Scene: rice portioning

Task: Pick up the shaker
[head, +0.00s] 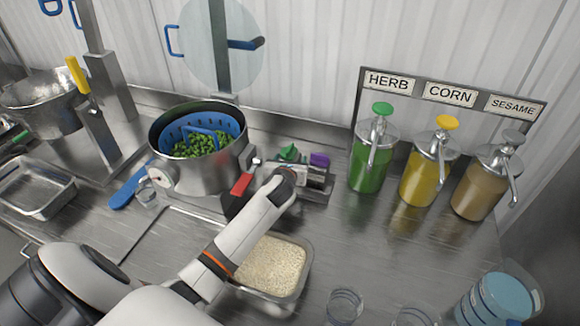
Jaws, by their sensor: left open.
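Two small capped containers that look like shakers stand at the back middle of the counter, one with a green cap (289,153) and one with a purple cap (320,160). They are in or against a low grey holder (318,195). My left arm reaches in from the lower left, and my left gripper (304,176) is at these containers, in front of the green and purple caps. It is open; its fingers are small and partly hidden by my wrist, so I cannot tell whether they touch a container. My right gripper is not in view.
A pot (200,175) with a blue basket of green peas stands left. A red-topped dark object (242,184) sits beside my forearm. A rice tray (301,283) is below it. Pump bottles of green (369,165), yellow (420,180) and tan (478,190) sauce stand right.

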